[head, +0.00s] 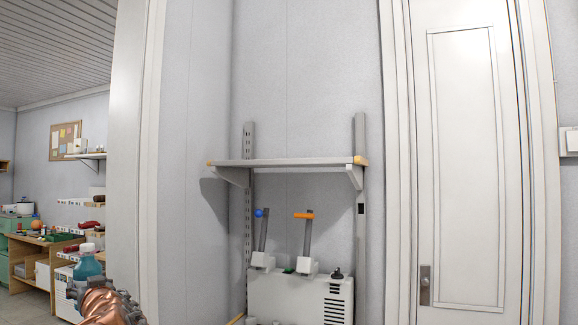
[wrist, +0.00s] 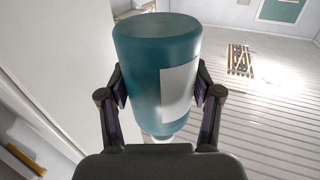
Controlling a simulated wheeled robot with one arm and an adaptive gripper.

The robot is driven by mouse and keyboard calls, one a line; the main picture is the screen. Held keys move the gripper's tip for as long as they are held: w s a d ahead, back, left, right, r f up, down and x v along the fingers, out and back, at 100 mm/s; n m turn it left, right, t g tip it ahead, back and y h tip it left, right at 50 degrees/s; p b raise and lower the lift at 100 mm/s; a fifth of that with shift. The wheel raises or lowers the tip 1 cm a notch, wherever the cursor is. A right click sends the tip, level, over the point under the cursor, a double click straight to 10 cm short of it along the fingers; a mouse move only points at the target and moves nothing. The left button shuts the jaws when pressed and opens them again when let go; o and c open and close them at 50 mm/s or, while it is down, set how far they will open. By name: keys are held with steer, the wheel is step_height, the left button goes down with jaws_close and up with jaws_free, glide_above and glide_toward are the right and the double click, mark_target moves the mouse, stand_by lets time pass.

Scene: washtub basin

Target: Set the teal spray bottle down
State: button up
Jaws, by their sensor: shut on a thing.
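The teal spray bottle (wrist: 143,70) fills the middle of the wrist view, with a white label on its right side. My gripper (wrist: 160,88) is shut on it, one dark finger on each side. In the head view the bottle (head: 86,268) shows at the lower left with a pale cap, above my copper-coloured arm. The fingers are hidden in the head view. The bottle is held in the air, and no surface shows touching it.
A grey wall shelf (head: 290,161) with an empty top stands ahead, above a white unit (head: 300,295) with two upright handles. A closed white door (head: 468,160) is at the right. A cluttered wooden workbench (head: 40,240) is in the room at the left.

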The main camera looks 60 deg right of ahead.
steer(key=s+d+r+m+g+h, duration=0.1)
steer(key=s+d+r+m+h, duration=0.1)
steer(key=r, duration=0.5)
steer(key=s+d+r+m+g+h, duration=0.1)
steer(key=s+d+r+h, duration=0.1)
steer(key=r, duration=0.5)
steer(key=s+d+r+m+g+h, duration=0.2)
steer(key=s+d+r+h, duration=0.1)
steer(key=r, duration=0.4)
steer(key=shift+s+r+m+h, duration=0.2)
steer(key=shift+s+m+h, duration=0.1)
steer(key=shift+s, duration=0.6)
steer(key=s+d+r+m+g+h+p, duration=0.2)
steer(key=s+d+r+m+g, duration=0.1)
steer(key=s+d+r, duration=0.3)
steer(key=s+d+r+m+g+h+p, duration=0.2)
steer(key=s+d+r+g, duration=0.3)
steer(key=s, duration=0.6)
steer(key=s+d+r+m+g+h+p, duration=0.1)
steer(key=s+d+r+m+g+h, duration=0.1)
steer(key=s+d+r, duration=0.5)
steer(key=shift+s+d+m+g+p, duration=0.4)
steer(key=shift+s+m+g, duration=0.5)
steer(key=shift+s+g, duration=0.2)
steer(key=shift+s+d+r, duration=0.15)
steer(key=shift+s+d, duration=0.05)
steer(key=shift+s, duration=0.25)
steer(key=shift+s+r+g, duration=0.1)
steer(key=shift+s+g, duration=0.1)
steer(key=shift+g, duration=0.1)
